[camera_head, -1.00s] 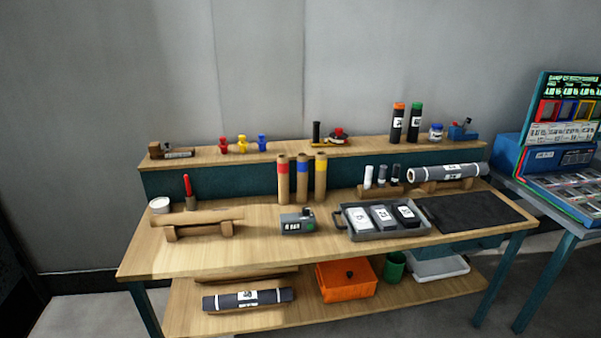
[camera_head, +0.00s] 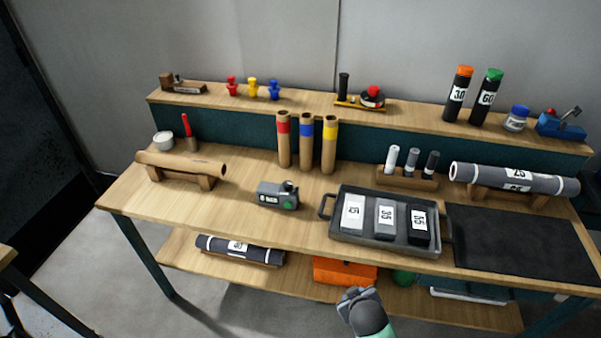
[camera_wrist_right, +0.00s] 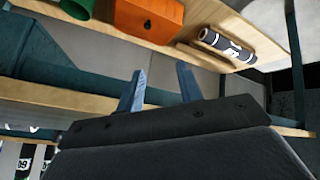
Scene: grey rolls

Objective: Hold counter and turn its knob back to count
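The counter (camera_head: 270,196) is a small grey box with a pale display on its front and a green round knob (camera_head: 287,205) at its right. It stands upright on the worktop, left of the grey tray. The digits are too small to read. My right gripper (camera_head: 353,294) is in front of the table's front edge, below the worktop, to the right of and apart from the counter. In the right wrist view its two fingers (camera_wrist_right: 160,80) are apart with nothing between them. My left gripper is not in view.
Worktop around the counter is clear. The orange box (camera_wrist_right: 148,18) is on the lower shelf.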

